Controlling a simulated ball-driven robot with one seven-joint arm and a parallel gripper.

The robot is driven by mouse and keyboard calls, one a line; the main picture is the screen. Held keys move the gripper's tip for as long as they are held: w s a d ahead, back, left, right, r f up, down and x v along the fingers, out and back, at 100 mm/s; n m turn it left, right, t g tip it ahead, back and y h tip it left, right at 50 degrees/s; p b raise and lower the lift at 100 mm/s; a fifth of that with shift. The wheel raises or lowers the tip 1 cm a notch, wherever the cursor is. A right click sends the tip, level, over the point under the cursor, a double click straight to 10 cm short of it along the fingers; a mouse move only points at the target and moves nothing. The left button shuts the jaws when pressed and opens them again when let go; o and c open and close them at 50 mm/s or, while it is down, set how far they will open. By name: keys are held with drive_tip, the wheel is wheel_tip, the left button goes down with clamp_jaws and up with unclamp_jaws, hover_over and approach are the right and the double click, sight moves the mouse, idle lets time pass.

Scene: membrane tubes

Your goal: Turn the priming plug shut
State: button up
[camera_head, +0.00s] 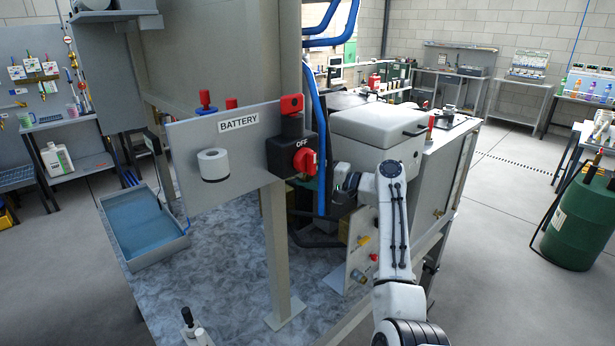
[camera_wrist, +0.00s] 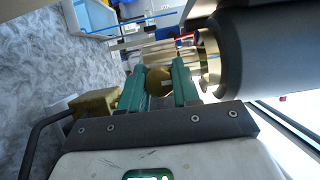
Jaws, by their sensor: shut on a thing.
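In the wrist view my gripper (camera_wrist: 158,72) has its two green fingers on either side of a round brass piece, which I take to be the priming plug (camera_wrist: 158,83). The fingers are shut on it. Brass fittings (camera_wrist: 208,58) and a large dark cylinder (camera_wrist: 270,50) lie close to the right of the fingers. In the head view my arm reaches in behind the panel, below the white box, and the plug cannot be made out there. How far the plug is turned cannot be told.
A panel marked BATTERY (camera_head: 238,125) with a red switch (camera_head: 303,160) stands left of my arm. Blue hoses (camera_head: 318,130) run down beside it. A white box (camera_head: 378,132) is just above my gripper. A small fitting panel (camera_head: 361,250) stands below. A brass block (camera_wrist: 95,103) is near the left finger.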

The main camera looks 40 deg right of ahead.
drive_tip(key=shift+a+f, duration=0.1)
drive_tip(key=shift+f, duration=0.1)
drive_tip(key=o, duration=1)
drive_tip(key=shift+r, duration=0.15)
drive_tip(key=shift+o, duration=0.2)
drive_tip(key=b+v, duration=0.3)
drive_tip(key=v, duration=0.7)
drive_tip(key=shift+s+d, duration=0.25)
drive_tip(key=shift+s, duration=0.1)
